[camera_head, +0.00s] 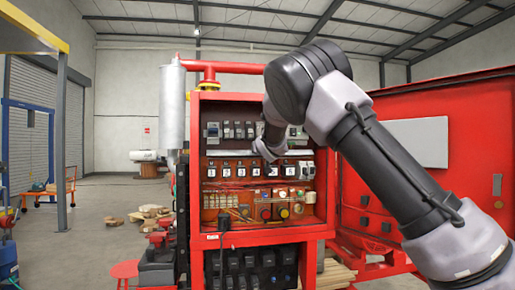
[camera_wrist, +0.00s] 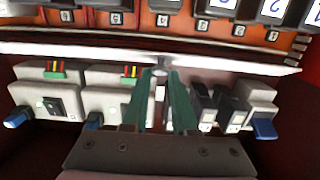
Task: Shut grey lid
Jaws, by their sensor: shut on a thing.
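My gripper (camera_wrist: 160,78) is in the wrist view, with its two dark green fingers closing together at the tips. The jaws are shut on a small pale grey part (camera_wrist: 160,93) in a row of devices; its outline is mostly hidden by the fingers. I cannot tell for sure whether this part is the grey lid. In the head view my arm reaches into the open red cabinet (camera_head: 190,250), and my gripper is at the upper device row, largely hidden by my wrist.
Light grey modules (camera_wrist: 105,78) stand left of my fingers and black-and-white switches (camera_wrist: 205,112) close on the right. A pale rail (camera_wrist: 150,52) runs beyond the fingertips. The cabinet's red door (camera_head: 375,112) is open at right. A grey cylinder (camera_head: 172,105) stands left of the cabinet.

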